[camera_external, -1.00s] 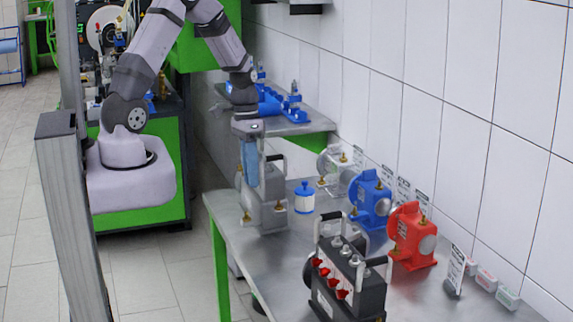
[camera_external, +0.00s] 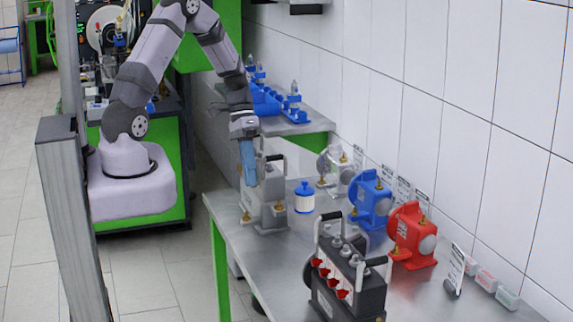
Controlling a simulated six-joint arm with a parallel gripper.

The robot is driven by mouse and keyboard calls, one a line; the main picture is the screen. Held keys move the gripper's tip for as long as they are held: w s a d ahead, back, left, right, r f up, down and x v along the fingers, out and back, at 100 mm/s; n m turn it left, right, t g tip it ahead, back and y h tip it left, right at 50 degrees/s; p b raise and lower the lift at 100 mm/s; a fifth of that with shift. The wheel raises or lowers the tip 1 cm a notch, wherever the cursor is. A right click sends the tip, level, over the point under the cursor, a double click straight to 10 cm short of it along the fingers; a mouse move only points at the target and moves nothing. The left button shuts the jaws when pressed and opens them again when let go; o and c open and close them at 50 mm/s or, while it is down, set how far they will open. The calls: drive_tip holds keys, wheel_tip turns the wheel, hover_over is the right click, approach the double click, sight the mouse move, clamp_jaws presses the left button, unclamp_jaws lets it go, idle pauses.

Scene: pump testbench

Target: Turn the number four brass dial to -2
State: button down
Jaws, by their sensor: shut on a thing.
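A grey metal pump block (camera_external: 268,205) stands at the left end of the steel table. It has a dark carrying handle and small brass dials; one brass dial (camera_external: 246,217) shows low on its front and another (camera_external: 278,208) low on its right. I cannot read any numbers on them. My gripper (camera_external: 250,184) points down at the upper part of this pump, its bluish fingers overlapping it in the picture. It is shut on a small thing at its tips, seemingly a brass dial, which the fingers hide. The dial's setting is not readable.
A white jar with a blue lid (camera_external: 304,197) stands right of the grey pump. A blue pump (camera_external: 370,200), a red pump (camera_external: 411,235) and a black case with red knobs (camera_external: 347,282) stand further right. The tiled wall runs behind the table.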

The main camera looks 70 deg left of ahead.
idle(0.3)
drive_tip(key=c, duration=2)
unclamp_jaws()
drive_tip(key=shift+a, duration=0.1)
drive_tip(key=shift+b+v, duration=1.3)
drive_tip(key=shift+v, duration=2.4)
drive_tip(key=s+d+f+y, duration=0.1)
drive_tip(key=s+d+y, duration=0.1)
drive_tip(key=s+d, duration=0.3)
drive_tip(key=s+d+f+y, duration=0.2)
drive_tip(key=s+d, duration=0.3)
drive_tip(key=d, duration=0.6)
drive_tip(key=shift+f+y, duration=0.25)
drive_tip(key=shift+y, duration=0.05)
